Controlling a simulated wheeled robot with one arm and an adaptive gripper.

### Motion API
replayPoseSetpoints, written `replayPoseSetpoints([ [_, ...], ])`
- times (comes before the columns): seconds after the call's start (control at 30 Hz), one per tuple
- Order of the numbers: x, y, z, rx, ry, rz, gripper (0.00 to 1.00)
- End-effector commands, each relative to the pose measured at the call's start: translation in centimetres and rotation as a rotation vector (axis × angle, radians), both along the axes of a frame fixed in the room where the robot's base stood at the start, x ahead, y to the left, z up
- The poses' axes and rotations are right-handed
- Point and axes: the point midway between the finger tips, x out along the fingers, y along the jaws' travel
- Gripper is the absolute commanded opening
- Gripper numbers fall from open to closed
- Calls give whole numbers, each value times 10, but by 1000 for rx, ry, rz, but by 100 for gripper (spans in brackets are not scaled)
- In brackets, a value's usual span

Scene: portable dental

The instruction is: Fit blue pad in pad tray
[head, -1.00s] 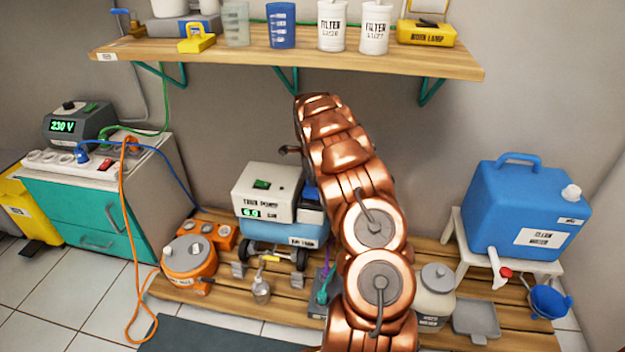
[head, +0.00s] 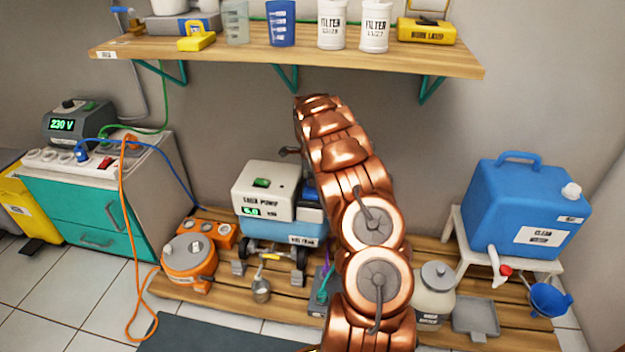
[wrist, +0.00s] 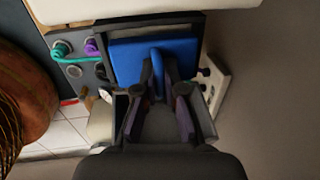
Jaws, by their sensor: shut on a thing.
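The blue pad (wrist: 130,62) is a flat blue piece with an upright fin, seen in the wrist view. It lies within the dark rim of the pad tray (wrist: 186,22). My gripper (wrist: 158,80) is shut on the fin of the pad, one finger on each side. The pad looks level with the tray rim, but I cannot tell how deep it sits. In the head view a bit of blue (head: 311,190) shows beside the white pump box, partly behind my arm; my gripper is hidden there.
The white pump box (head: 263,188) stands close left of my arm. A wooden shelf (head: 290,62) with cups and filter jars hangs above. A blue water canister (head: 525,210) stands at right. In the wrist view, teal and purple connectors (wrist: 62,48) are left of the tray.

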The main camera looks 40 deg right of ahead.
Motion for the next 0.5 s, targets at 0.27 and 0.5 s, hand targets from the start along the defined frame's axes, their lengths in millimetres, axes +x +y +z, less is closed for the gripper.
replayPoseSetpoints([
  [0.27, 0, 0, -4, 1, 1, 1, 0],
  [0.5, 0, 1, -8, 0, 2, 1, 0],
])
